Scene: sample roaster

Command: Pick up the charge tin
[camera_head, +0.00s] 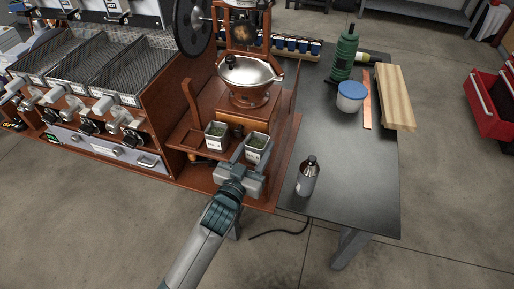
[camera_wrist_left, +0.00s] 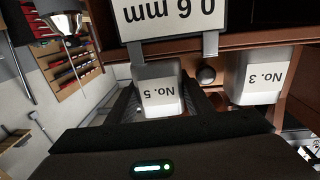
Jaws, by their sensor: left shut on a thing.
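Two small grey metal tins with white labels and green contents show in the head view. The right-hand tin (camera_head: 257,142) is labelled No. 5 in the left wrist view (camera_wrist_left: 158,92), where the labels appear upside down. My left gripper (camera_head: 254,159) is shut on this No. 5 tin, with one finger on each side of it. The No. 3 tin (camera_head: 216,137) stands to its left, apart from the gripper; it is at the right in the left wrist view (camera_wrist_left: 262,78). Whether the held tin touches the shelf beneath is unclear. My right gripper is not in view.
A "0.6 mm" sign (camera_wrist_left: 168,18) hangs close above the held tin. The roaster with its silver bowl (camera_head: 248,72) stands just behind. A dark bottle (camera_head: 307,176) stands on the grey table (camera_head: 345,190) to the right, whose middle is clear.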

